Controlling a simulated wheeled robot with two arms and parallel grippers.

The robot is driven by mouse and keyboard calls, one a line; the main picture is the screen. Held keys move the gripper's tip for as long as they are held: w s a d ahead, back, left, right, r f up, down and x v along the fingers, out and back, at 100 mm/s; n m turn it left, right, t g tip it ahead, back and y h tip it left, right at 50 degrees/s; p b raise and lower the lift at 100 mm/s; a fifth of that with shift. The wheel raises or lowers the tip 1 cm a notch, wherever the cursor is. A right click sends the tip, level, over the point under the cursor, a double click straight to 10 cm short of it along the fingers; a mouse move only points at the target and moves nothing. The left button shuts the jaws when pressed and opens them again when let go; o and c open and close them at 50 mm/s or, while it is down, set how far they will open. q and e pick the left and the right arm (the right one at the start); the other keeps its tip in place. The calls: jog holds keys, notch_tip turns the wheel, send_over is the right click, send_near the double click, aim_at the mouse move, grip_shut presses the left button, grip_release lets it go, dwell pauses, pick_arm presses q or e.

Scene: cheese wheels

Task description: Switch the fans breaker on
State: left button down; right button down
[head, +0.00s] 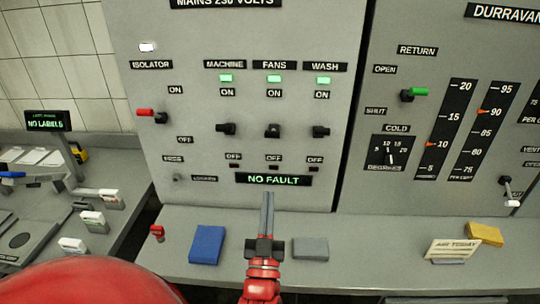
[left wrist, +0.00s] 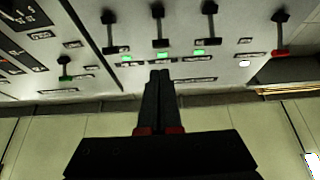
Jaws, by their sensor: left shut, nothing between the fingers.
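The fans breaker (head: 273,131) is a black-knobbed lever on the grey panel, between the ON and OFF labels. Its green lamp (head: 274,78) is lit. The machine breaker (head: 226,128) and wash breaker (head: 320,131) stand either side, in similar positions with green lamps lit. In the left wrist view, the fans breaker (left wrist: 158,14) is at the top middle, beyond my fingertips. My left gripper (head: 267,196) is shut and empty, pointing up, just below the NO FAULT display in the picture. Its fingers also show in the wrist view (left wrist: 160,76), apart from the breaker. My right gripper is not visible.
The red isolator handle (head: 146,113) is left of the breakers. A green return lever (head: 414,93) is on the right panel. A ledge (head: 345,255) below holds a blue block (head: 207,244), a grey block (head: 310,248) and a yellow block (head: 485,234).

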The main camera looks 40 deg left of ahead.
pick_arm(q)
jog(key=p, duration=0.5)
send_near(272, 136)
jog(key=x, duration=0.5)
jog(key=shift+w+a, duration=0.15)
jog(key=shift+w, duration=0.05)
jog(key=shift+w+a+r, duration=0.15)
jog(key=shift+w+a, duration=0.2)
jog(key=shift+w, duration=0.2)
